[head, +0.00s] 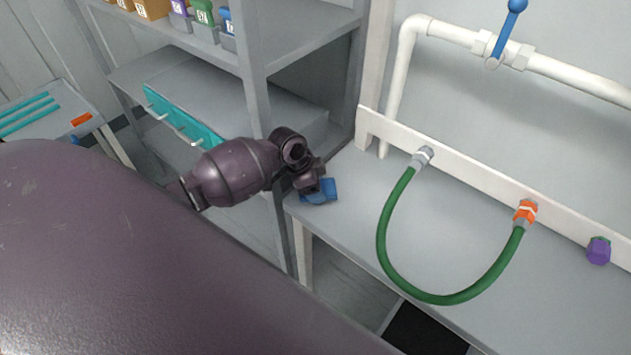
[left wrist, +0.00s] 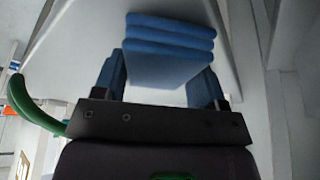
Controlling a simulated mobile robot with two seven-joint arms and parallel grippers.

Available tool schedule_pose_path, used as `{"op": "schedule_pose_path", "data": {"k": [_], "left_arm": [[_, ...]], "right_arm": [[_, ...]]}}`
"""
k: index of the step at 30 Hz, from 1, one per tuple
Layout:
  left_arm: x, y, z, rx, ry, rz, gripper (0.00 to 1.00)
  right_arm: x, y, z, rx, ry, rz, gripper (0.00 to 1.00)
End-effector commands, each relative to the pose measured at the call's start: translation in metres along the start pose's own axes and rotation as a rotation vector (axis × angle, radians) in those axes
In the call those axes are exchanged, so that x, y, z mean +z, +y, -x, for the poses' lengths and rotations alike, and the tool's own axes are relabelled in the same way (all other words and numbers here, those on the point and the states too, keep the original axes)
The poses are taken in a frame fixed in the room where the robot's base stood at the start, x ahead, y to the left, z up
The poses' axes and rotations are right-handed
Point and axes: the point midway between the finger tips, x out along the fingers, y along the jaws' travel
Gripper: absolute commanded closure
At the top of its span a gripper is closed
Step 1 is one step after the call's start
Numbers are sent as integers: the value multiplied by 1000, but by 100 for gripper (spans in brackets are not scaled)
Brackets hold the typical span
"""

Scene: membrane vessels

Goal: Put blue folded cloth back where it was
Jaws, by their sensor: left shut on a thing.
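The blue folded cloth (left wrist: 168,45) shows in the left wrist view as a stack of several layers between the two fingers of my left gripper (left wrist: 160,85). My left gripper is shut on it. In the head view the cloth (head: 322,193) is at the left end of the grey bench, mostly hidden behind my left gripper (head: 318,188). I cannot tell whether the cloth touches the bench top. My right gripper is in neither view.
The bench (head: 350,215) carries a green hose (head: 385,255) curving between a grey fitting (head: 422,157) and an orange one (head: 525,211). A purple cap (head: 598,250) is at right. A grey shelf (head: 265,40) with teal-fronted drawers (head: 180,120) stands left. Bench space inside the hose loop is clear.

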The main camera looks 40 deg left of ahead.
Motion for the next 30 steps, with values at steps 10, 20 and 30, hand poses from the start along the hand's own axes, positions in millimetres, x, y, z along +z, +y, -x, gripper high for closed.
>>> {"op": "schedule_pose_path", "data": {"k": [10, 20, 30], "left_arm": [[2, 0, -6, -1, 1, 0, 54], [3, 0, -8, 0, 0, 0, 9], [2, -1, 0, -3, 1, -1, 9]], "right_arm": [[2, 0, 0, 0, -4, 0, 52], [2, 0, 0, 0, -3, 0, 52], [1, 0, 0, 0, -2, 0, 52]]}}
